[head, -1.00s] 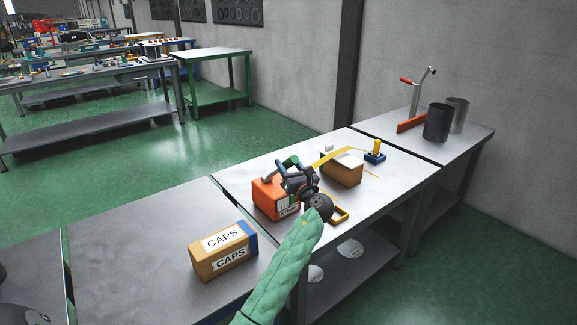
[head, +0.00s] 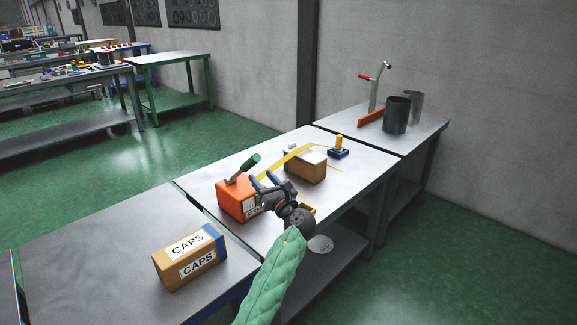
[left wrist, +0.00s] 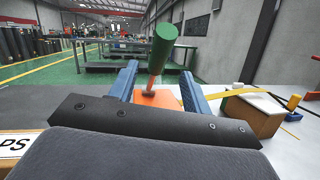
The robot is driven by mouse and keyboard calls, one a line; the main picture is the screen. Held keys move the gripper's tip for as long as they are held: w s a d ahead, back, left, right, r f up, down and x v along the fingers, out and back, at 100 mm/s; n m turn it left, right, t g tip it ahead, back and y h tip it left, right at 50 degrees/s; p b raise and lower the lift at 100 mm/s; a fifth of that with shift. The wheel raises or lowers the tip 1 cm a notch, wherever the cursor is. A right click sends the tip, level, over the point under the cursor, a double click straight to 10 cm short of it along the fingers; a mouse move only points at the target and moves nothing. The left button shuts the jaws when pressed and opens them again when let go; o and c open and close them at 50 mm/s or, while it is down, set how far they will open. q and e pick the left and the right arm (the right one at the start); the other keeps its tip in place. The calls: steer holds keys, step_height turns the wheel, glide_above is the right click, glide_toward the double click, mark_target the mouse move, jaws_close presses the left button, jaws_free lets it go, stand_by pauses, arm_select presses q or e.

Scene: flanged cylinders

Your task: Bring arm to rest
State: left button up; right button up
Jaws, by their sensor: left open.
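My left gripper (head: 263,182) is over the near side of the middle white table, at the right edge of an orange box (head: 232,203). Its two blue fingers are apart with nothing held between them. In the left wrist view the open fingers (left wrist: 160,82) point toward a green-handled tool (left wrist: 165,47) that stands tilted on the orange box. The tool also shows in the head view (head: 243,167), to the left of the fingers. My green-sleeved left arm comes up from the bottom and partly hides the table's front edge. My right gripper is in neither view.
A CAPS box (head: 189,257) stands on the grey table at the near left. A brown box (head: 305,168), a yellow strip (head: 290,157) and a blue-yellow part (head: 338,149) lie farther back. Dark cylinders (head: 396,115) stand on the far right table.

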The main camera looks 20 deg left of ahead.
arm_select(q)
steer(key=s+d+f+n+g+h, duration=0.1)
steer(key=s+d+f+n+h, duration=0.65)
steer(key=n, duration=0.45)
steer(key=s+d+f+n+g+h, duration=0.2)
steer(key=s+d+f+n+h, duration=0.5)
steer(key=n, duration=0.6)
steer(key=s+d+f+g+h, duration=0.1)
steer(key=s+f, duration=0.4)
steer(key=s, duration=0.6)
steer(key=s+d+f+g+h+p, duration=0.1)
steer(key=s+d+f, duration=0.4)
steer(key=s, duration=0.6)
steer(key=s+d+f+m+g+h+p, duration=0.1)
steer(key=s+d+f+g+h, duration=0.2)
steer(key=s, duration=0.8)
steer(key=shift+d+f+g, duration=0.3)
steer(key=shift+f+g, duration=0.2)
steer(key=shift+f, duration=0.45)
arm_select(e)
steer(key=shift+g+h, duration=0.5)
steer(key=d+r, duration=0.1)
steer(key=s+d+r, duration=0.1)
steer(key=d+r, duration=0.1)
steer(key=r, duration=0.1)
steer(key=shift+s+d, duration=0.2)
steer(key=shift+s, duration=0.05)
arm_select(q)
steer(key=shift+p, duration=0.3)
